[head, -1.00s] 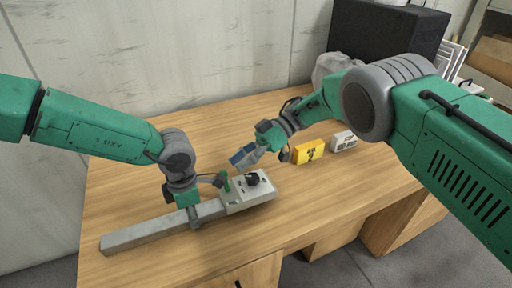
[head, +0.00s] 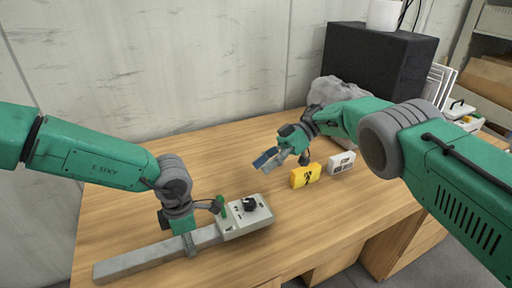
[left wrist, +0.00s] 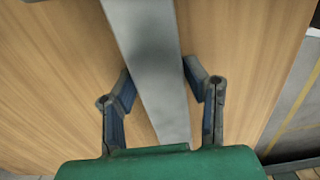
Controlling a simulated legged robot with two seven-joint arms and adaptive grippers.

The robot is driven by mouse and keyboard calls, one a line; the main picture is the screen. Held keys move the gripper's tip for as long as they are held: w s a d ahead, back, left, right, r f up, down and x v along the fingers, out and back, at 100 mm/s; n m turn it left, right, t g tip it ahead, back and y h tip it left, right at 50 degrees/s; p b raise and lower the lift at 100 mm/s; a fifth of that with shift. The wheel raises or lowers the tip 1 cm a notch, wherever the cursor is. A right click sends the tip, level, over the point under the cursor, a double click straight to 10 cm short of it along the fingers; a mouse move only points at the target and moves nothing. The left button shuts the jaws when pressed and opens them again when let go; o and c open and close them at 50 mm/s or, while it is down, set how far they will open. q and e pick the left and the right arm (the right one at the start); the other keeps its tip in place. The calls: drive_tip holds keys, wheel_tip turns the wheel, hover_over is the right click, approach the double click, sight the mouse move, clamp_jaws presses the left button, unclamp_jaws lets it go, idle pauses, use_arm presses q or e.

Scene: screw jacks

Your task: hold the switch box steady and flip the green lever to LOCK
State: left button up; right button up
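The switch box (head: 243,226) is pale grey with a black knob (head: 250,203) on top. The green lever (head: 221,205) stands up at its left end. A long grey bar (head: 125,263) runs from the box to the left along the table. My left gripper (head: 189,243) is over the bar, left of the box. My right gripper (head: 284,162) is open and empty above the table, behind and right of the box, apart from the lever. The lever's markings are too small to read.
A yellow block (head: 306,176) and a white block (head: 341,162) stand on the wooden table (head: 330,215) near my right gripper. A black case (head: 380,65) and a grey lumpy object (head: 340,91) are at the back right. The table behind the box is clear.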

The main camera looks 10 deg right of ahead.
use_arm(q)
drive_tip(key=shift+o, duration=1.2)
